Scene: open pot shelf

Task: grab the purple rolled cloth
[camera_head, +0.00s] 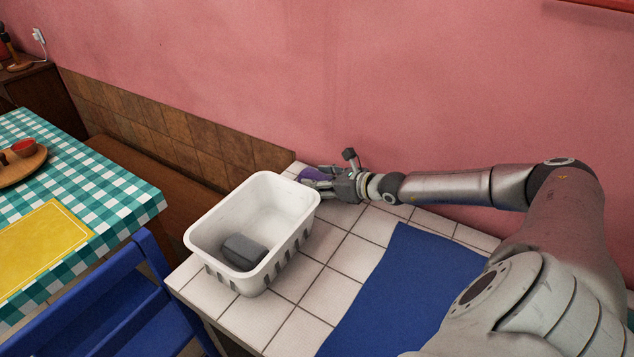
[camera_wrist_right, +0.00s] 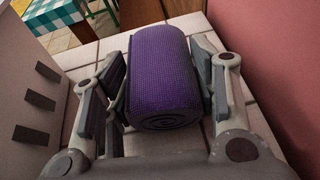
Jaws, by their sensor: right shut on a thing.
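The purple rolled cloth (camera_wrist_right: 160,70) lies between the two fingers of my right gripper (camera_wrist_right: 162,95) in the right wrist view, its spiral end facing the camera. My right gripper is shut on it. In the head view a small part of the purple rolled cloth (camera_head: 313,174) shows at the fingertips of my right gripper (camera_head: 318,182), behind the white basket and near the pink wall. The fingers hide much of the roll there. I cannot tell whether the roll still touches the tiles. My left gripper is not in view.
A white basket (camera_head: 203,229) with a dark grey item (camera_head: 244,251) inside stands close beside my right gripper. A blue mat (camera_head: 405,285) lies on the white tiled top (camera_head: 300,328). A checkered table (camera_head: 130,196) and a blue chair (camera_head: 110,320) stand left.

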